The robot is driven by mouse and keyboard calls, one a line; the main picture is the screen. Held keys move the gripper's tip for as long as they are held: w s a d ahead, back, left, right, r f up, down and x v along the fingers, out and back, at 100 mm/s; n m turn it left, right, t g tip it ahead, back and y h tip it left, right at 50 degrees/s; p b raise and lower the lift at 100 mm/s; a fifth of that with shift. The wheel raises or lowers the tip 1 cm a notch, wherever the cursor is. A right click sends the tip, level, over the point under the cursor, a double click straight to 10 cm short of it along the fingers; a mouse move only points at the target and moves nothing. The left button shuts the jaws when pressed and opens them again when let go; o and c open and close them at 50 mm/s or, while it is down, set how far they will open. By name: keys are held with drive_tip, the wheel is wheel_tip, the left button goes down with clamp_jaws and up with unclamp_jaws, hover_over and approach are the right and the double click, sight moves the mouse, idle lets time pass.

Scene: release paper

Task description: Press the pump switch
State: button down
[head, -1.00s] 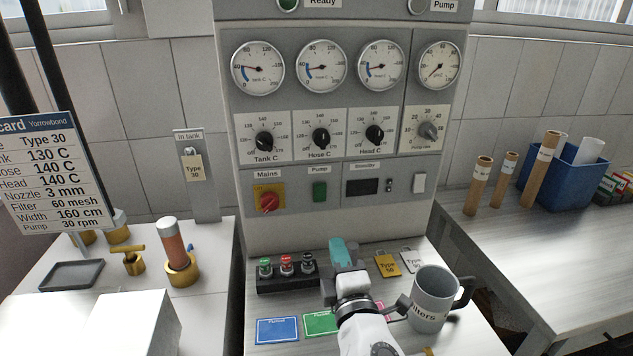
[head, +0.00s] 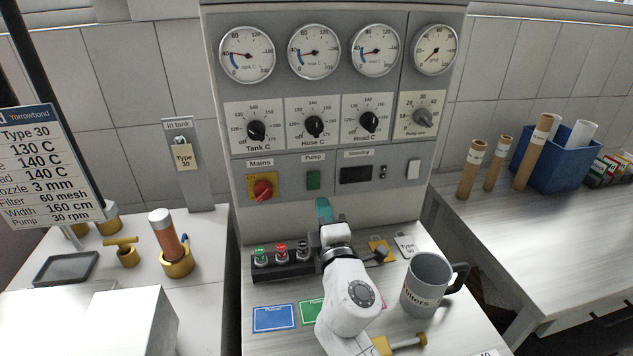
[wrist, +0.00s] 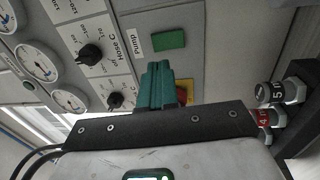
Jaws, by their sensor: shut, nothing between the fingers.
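The pump switch (head: 313,180) is a green rectangle under the "Pump" label on the grey control panel. It also shows in the wrist view (wrist: 169,39), straight beyond the fingertips. My gripper (head: 323,207) has teal fingers, which are shut and empty. In the head view the fingertips are just below the pump switch, in front of the lower panel. In the wrist view the closed fingers (wrist: 158,75) point at the switch, with a visible gap between them and it.
The red mains knob (head: 263,190) is left of the switch, and the standby display (head: 356,174) is right. A black block with several valve fittings (head: 270,268) stands left of my wrist. A grey mug (head: 424,287) stands to the right on the bench.

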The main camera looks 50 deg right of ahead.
sight(314, 177)
drive_tip(key=p+x, duration=0.1)
drive_tip(key=x, duration=0.6)
drive_tip(key=shift+w+d, duration=0.2)
drive_tip(key=shift+w+d+r, duration=0.1)
drive_tip(key=shift+w, duration=0.1)
drive_tip(key=shift+s, duration=0.1)
